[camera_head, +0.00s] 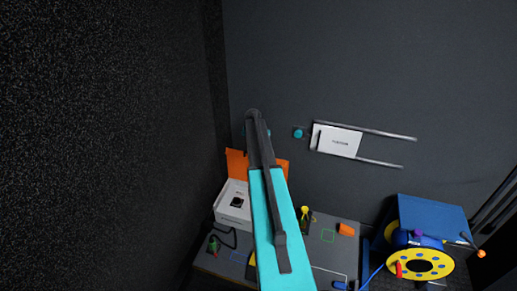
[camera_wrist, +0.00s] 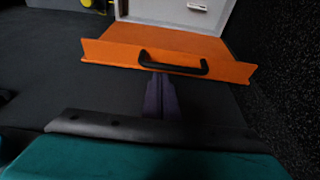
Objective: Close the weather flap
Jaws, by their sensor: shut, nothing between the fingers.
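The weather flap is an orange panel (camera_head: 236,164) at the back edge of a white box (camera_head: 232,204). In the head view it stands open, away from the box front, and my teal and black arm covers its middle. In the wrist view the orange flap (camera_wrist: 120,52) spans the upper middle, with a black bar handle (camera_wrist: 175,67) on its near edge. The white box (camera_wrist: 190,12) shows beyond it. My gripper (camera_wrist: 157,78) is shut and empty.
A speckled black wall (camera_head: 100,140) stands close on the left. A white panel on rails (camera_head: 338,140) and a teal knob (camera_head: 298,133) are on the back wall. A blue box (camera_head: 432,212) and yellow reel (camera_head: 420,264) sit right.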

